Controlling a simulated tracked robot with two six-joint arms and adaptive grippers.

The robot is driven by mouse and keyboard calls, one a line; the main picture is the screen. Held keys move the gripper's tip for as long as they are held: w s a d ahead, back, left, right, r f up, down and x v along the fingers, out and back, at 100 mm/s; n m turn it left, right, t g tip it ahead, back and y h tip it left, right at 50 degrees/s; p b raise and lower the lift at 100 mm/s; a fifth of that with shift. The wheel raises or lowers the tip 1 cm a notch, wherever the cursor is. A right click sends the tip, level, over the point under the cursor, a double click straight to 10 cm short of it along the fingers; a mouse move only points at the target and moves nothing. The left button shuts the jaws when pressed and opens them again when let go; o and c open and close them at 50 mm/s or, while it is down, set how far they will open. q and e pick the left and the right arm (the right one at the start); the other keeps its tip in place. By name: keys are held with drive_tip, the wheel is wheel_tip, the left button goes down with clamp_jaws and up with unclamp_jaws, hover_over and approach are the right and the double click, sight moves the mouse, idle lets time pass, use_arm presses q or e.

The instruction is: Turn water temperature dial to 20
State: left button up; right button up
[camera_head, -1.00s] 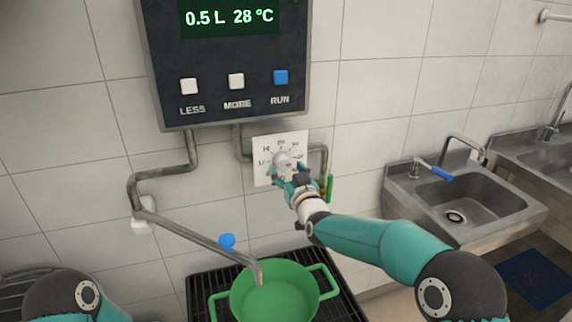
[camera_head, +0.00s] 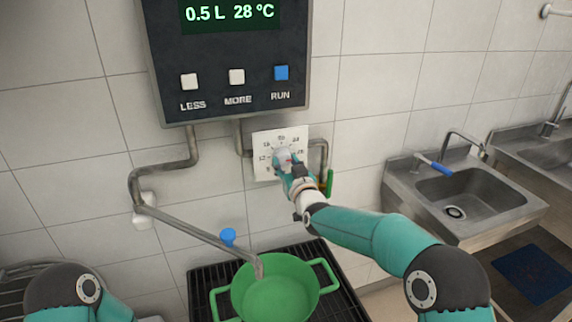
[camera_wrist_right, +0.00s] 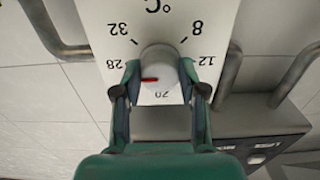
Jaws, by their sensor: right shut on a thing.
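The water temperature dial is a round pale knob (camera_wrist_right: 160,66) with a red mark, on a white scale plate (camera_head: 265,145) marked in °C. My right gripper (camera_wrist_right: 160,80) is shut on the knob, one finger on each side; it also shows at the dial in the head view (camera_head: 284,160). In the wrist view the scale is upside down, and the red mark points left, near 28. The 20 shows below the knob, and the fingers cover part of the scale. The display (camera_head: 230,13) reads 0.5 L and 28 °C. My left gripper is out of view.
The control box (camera_head: 230,70) with LESS, MORE and RUN buttons hangs above the dial. Pipes (camera_head: 160,160) run beside the plate. A green pot (camera_head: 330,275) stands below the spout on a black grate. A sink (camera_head: 465,195) is at right.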

drive_tip(key=shift+f+n+b, duration=0.1)
drive_tip(key=shift+n+b, duration=1.2)
drive_tip(key=shift+n, duration=0.1)
drive_tip(key=n+b, duration=0.1)
drive_tip(key=n, duration=0.2)
drive_tip(key=shift+n, duration=0.3)
drive_tip(key=n, duration=0.2)
drive_tip(key=shift+n+b, duration=0.35)
drive_tip(key=shift+n, duration=0.05)
drive_tip(key=n, duration=0.2)
drive_tip(key=shift+n, duration=0.3)
drive_tip(key=n, duration=0.4)
drive_tip(key=shift+n+p, duration=0.3)
drive_tip(key=shift+n, duration=0.7)
